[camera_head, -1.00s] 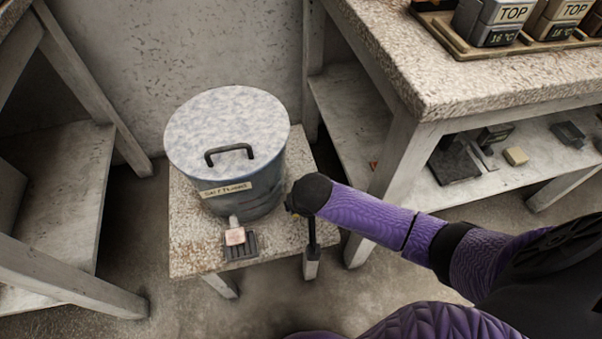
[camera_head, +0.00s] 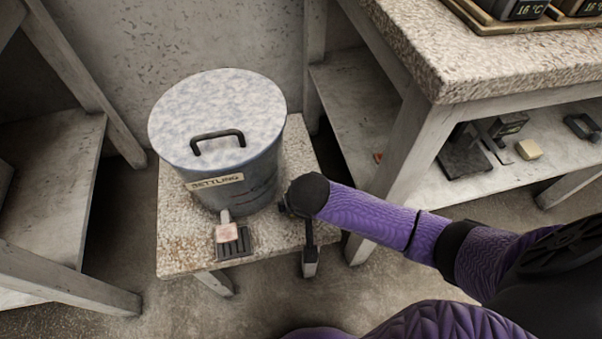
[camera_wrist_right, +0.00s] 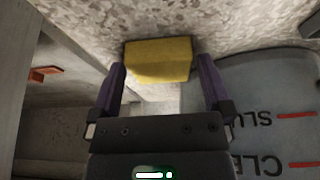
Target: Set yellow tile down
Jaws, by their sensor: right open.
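The yellow tile (camera_wrist_right: 160,60) shows in the right wrist view against a pale speckled stone surface. It lies between the two purple fingers of my right gripper (camera_wrist_right: 160,78), which is open with a narrow gap on each side of the tile. Whether the tile rests fully on the stone is hard to tell. In the head view my right wrist (camera_head: 308,194) is at the right edge of the low speckled stand (camera_head: 185,255) and hides the tile. My left gripper is out of view.
A lidded bucket labelled SETTLING (camera_head: 235,165) fills most of the stand, close beside my right wrist. A brush (camera_head: 228,230) on a dark slotted piece lies at the front. A speckled workbench (camera_head: 480,60) stands to the right, and a shelf unit (camera_head: 50,180) to the left.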

